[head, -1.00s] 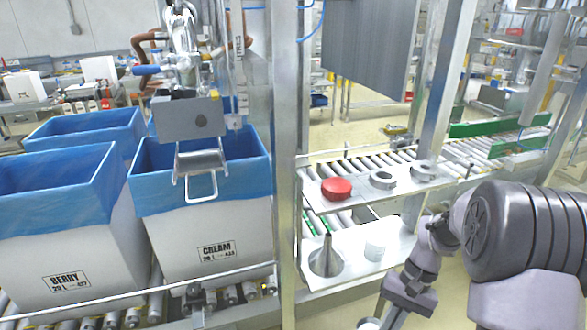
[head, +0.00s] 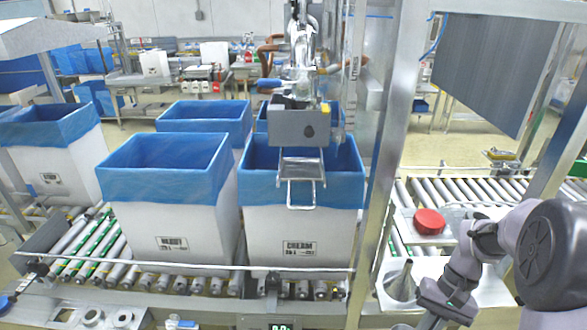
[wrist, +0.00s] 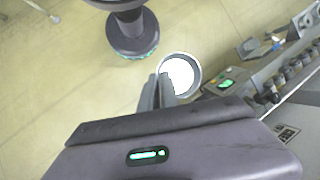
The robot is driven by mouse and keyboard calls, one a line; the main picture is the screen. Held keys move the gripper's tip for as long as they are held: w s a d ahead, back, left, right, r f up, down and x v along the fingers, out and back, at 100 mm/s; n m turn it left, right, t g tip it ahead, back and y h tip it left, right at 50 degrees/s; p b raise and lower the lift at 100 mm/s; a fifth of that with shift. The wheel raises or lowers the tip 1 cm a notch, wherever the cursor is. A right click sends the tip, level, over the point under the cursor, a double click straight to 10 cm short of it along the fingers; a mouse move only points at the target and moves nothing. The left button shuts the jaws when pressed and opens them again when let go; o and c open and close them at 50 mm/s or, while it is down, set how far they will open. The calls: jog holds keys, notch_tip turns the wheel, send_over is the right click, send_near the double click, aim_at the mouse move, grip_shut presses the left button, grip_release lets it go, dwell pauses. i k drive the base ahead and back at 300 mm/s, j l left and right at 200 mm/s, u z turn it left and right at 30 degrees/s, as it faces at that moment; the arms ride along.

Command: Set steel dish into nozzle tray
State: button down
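The steel dish (wrist: 181,72), round with a bright pale inside and a grey rim, is at the fingertips of my gripper (wrist: 159,82) in the wrist view. The two fingers are close together on its left rim and hold it above the floor. In the head view my wrist is at the lower right; the dish and fingertips are out of that frame. The nozzle tray (head: 301,169) is a small metal tray with a wire handle, hanging under the grey nozzle head (head: 305,122) in front of the CREAM box. It looks empty, though its inside is only partly seen.
The blue-lined CREAM box (head: 292,222) and BERRY box (head: 178,215) stand on rollers behind a front rail. A steel post (head: 382,180) stands between the nozzle and the right shelf, which bears a red lid (head: 429,221) and a steel funnel (head: 402,281). A metal sheet hangs upper right.

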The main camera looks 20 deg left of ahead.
aim_at(302, 170)
jog(key=j+u, duration=0.1)
jog(key=u, duration=0.35)
jog(key=i+j+u, duration=0.1)
jog(key=u, duration=0.3)
jog(key=i+u, duration=0.1)
jog(key=u, duration=0.35)
jog(key=i+j+u, duration=0.1)
jog(key=u, duration=0.35)
jog(key=i+j+u, duration=0.1)
jog(key=i, duration=0.3)
jog(key=i+z, duration=0.2)
jog(key=z, duration=0.2)
jog(key=i+j+z, duration=0.15)
jog(key=z, duration=0.25)
